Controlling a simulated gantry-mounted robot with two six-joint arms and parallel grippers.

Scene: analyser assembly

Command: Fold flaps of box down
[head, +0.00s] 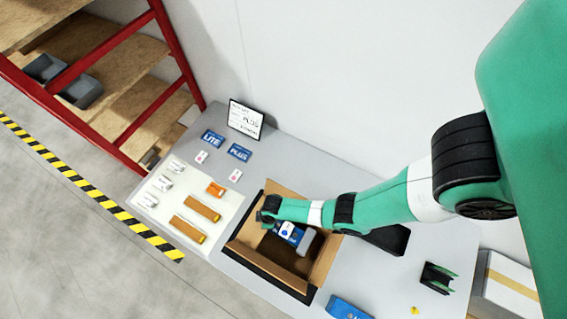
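An open brown cardboard box (322,266) sits on the grey table with a black edge or base along its front left side. Its walls or flaps stand up around the opening, and I cannot tell flaps from walls everywhere. A blue and white item (288,231) and a grey piece (311,243) show inside it. My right arm reaches in from the right across the box. Its dark end with the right gripper (268,211) is at the box's upper left side; the fingers are too small and hidden to read. My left gripper is out of view.
A pale mat (164,212) with orange-brown sticks and small white parts lies left of the box. Blue LITE (213,138) and PLUS (239,152) cards lie behind. A blue packet (347,308), a black-green holder (437,278) and a taped carton (512,284) are at right.

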